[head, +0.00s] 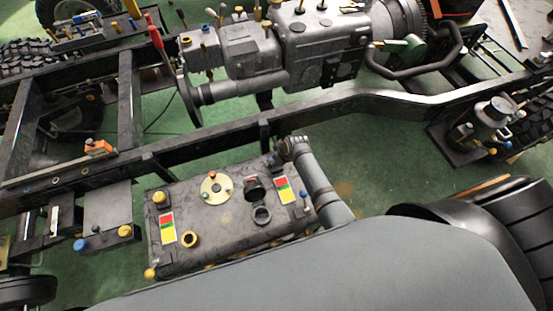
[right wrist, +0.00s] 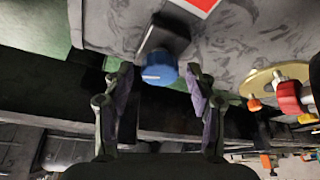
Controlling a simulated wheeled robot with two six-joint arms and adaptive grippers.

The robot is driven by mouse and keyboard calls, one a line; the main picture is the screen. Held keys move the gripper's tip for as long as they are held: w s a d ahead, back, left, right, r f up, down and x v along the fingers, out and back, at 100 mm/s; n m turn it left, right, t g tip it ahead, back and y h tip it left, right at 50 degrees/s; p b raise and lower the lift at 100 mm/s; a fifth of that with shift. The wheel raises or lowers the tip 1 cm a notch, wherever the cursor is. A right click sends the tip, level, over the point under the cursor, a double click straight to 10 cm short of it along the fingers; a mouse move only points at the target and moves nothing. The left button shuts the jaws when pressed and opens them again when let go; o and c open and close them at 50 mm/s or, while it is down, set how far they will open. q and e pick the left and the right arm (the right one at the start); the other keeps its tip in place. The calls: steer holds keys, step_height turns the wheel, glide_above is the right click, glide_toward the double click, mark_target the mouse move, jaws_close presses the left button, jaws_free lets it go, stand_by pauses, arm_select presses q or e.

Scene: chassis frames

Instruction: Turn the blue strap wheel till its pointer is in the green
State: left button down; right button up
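The blue strap wheel (right wrist: 161,70) shows in the right wrist view on a dark bracket at the tank's edge. A small pale mark is on its face; I cannot make out a pointer or a green zone. My right gripper (right wrist: 160,78) is open, its two fingers apart on either side of the wheel near the fingertips, with visible gaps. In the head view my right gripper (head: 281,152) is at the tank's far right corner, and I cannot see this wheel there. The dark grey tank (head: 215,220) has red and yellow labels on top. My left gripper is not in view.
A chassis rail (head: 210,140) runs just beyond the tank. A brass disc (head: 216,188) with a red knob, black fittings (head: 254,188) and yellow caps (head: 190,239) stand on the tank. Another blue knob (head: 80,245) sits left of it.

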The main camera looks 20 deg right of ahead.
steer(key=v, duration=1.2)
steer(key=shift+s+d, duration=0.1)
